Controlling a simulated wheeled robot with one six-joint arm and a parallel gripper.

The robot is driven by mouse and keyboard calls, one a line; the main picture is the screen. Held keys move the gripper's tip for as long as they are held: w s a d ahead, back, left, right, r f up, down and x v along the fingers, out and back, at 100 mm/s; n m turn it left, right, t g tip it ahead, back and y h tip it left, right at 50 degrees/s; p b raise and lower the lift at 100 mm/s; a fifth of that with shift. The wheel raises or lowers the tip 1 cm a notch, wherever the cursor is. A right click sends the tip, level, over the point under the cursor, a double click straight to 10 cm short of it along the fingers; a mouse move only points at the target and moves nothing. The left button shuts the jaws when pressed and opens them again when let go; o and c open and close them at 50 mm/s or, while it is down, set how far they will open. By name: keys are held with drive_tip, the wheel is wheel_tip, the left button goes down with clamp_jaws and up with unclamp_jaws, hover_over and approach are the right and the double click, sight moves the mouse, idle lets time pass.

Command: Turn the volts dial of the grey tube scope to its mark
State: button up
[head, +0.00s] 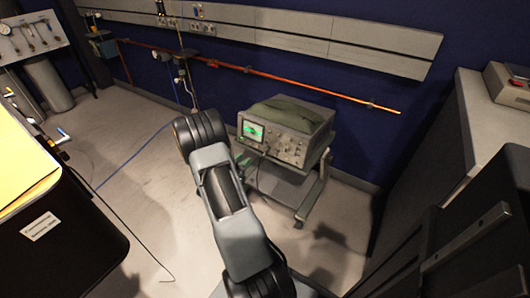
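The grey tube scope (284,136) stands on a wheeled cart (287,187) against the blue wall, with a green trace on its lit screen. Its front panel has several small knobs and dials to the right of the screen. They are too small to tell which one is the volts dial or to see its mark. My arm reaches up from the bottom of the head view and covers the area just left of the scope. My gripper is not visible; it is hidden behind the arm or outside the view.
A dark cabinet with a yellow top (22,165) is at left. Dark furniture stands at right, with a beige device (507,86) on top. A blue cable and a dark cable lie on the grey floor (140,190). An orange pipe (290,84) runs along the wall.

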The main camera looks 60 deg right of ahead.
sight(266, 142)
drive_tip(key=shift+g, duration=0.5)
drive_tip(key=d, duration=0.4)
drive_tip(key=s+d+b, duration=0.1)
drive_tip(key=d, duration=0.3)
drive_tip(key=d+f+b, duration=0.1)
drive_tip(key=d, duration=0.3)
drive_tip(key=shift+s+d, duration=0.25)
drive_tip(key=shift+d, duration=0.15)
drive_tip(key=shift+d+r+b, duration=0.15)
drive_tip(key=shift+d+b, duration=0.15)
drive_tip(key=shift+d, duration=0.3)
drive_tip(key=shift+c, duration=0.5)
clamp_jaws()
drive_tip(key=shift+m+b, duration=0.3)
drive_tip(key=shift+m, duration=0.1)
